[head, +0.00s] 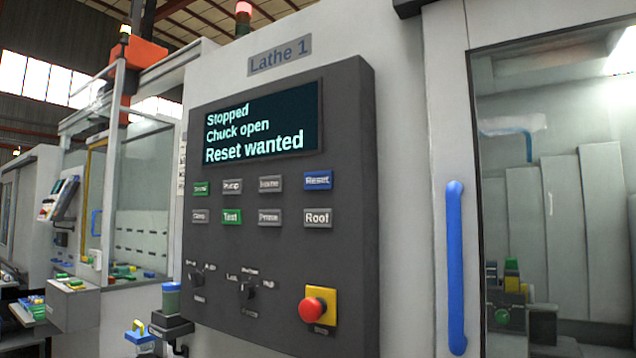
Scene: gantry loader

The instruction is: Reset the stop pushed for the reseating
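The Lathe 1 control panel (345,240) faces me, dark grey, in the middle of the head view. Its screen (262,128) reads "Stopped", "Chuck open", "Reset wanted". A blue Reset button (317,180) is at the right end of the upper button row. A red mushroom stop button (317,305) on a yellow square plate is at the panel's lower right. I cannot tell whether it is pushed in. Neither of my grippers is in view.
A lathe door with a window and a blue vertical handle (456,265) is to the right. Two dark selector knobs (248,288) sit low on the panel. Glass-walled cells are further left.

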